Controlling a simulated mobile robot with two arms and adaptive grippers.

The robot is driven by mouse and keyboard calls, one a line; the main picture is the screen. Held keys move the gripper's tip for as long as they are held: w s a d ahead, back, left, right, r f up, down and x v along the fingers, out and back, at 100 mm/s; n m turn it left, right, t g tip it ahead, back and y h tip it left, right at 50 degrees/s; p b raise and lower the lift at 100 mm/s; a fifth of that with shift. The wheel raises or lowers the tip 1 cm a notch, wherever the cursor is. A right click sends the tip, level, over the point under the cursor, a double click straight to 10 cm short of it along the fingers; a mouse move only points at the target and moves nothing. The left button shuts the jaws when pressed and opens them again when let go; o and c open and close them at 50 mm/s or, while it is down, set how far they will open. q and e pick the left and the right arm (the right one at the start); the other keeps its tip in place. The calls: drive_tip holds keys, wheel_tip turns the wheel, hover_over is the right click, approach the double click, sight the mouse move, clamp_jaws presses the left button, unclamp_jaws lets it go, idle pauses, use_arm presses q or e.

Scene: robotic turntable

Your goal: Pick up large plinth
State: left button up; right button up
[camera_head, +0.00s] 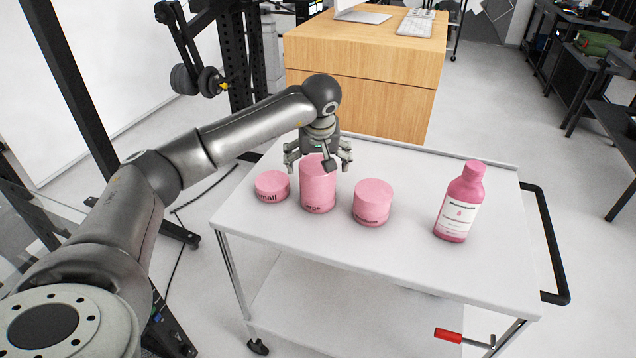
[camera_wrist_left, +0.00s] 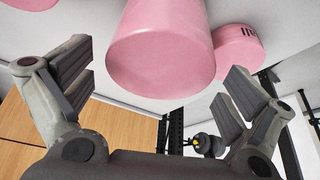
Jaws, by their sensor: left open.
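The large plinth (camera_head: 318,188) is a tall pink cylinder standing upright on the white cart, with dark lettering low on its side. In the left wrist view the large plinth (camera_wrist_left: 162,50) fills the upper middle, between the two open fingers. My left gripper (camera_head: 318,160) is open and points down at the top of the large plinth; it holds nothing. It also shows in the left wrist view (camera_wrist_left: 155,88). I cannot tell whether the fingers touch the plinth. My right gripper is not in view.
The small plinth (camera_head: 272,186) stands close on the left of the large one, and a medium-height pink plinth (camera_head: 372,202) on the right. A pink bottle (camera_head: 461,202) stands further right on the cart (camera_head: 400,262). A wooden desk (camera_head: 365,85) stands behind.

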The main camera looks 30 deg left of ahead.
use_arm(q)
drive_tip(key=p+x, duration=0.1)
drive_tip(key=x, duration=0.4)
drive_tip(key=shift+s+d+f, duration=0.1)
drive_tip(key=shift+d, duration=0.1)
drive_tip(key=shift+s, duration=0.15)
drive_tip(key=c, duration=1.1)
